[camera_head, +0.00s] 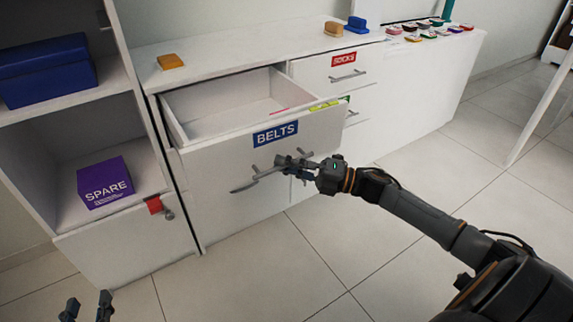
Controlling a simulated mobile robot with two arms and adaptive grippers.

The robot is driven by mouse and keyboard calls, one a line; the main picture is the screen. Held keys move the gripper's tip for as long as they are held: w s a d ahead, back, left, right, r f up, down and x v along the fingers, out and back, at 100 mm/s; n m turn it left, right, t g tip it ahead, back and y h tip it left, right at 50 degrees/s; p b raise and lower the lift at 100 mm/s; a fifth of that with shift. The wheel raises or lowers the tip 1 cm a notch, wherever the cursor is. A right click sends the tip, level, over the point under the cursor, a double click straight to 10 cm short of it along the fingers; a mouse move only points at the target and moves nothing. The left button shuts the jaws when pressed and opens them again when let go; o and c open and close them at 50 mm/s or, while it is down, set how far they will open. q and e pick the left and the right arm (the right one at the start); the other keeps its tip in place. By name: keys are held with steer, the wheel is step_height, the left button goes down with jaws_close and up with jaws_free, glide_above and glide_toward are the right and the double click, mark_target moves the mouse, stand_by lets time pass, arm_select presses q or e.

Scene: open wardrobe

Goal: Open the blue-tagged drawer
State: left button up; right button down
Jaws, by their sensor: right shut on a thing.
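The blue-tagged drawer (222,162), marked BELTS, stands pulled out of the white dresser, and its pale inside shows from above. Its blue tag (275,133) is at the top of the front. The drawer's metal handle (243,187) is on the front below the tag. My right gripper (287,166) is shut on the right part of this handle and hides some of it. My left gripper (87,308) is at the bottom left edge, its two fingertips apart and empty, away from the drawer.
A SOCKS drawer (345,65) with a red tag is shut at the right. An open shelf unit at the left holds a blue box (45,72) and a purple SPARE box (104,183). Small items stand on the dresser top (240,44). The tiled floor (265,262) in front is clear.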

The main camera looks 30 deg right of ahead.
steer(key=c, duration=1.4)
jaws_free()
steer(key=shift+d, duration=0.1)
steer(key=v, duration=1.2)
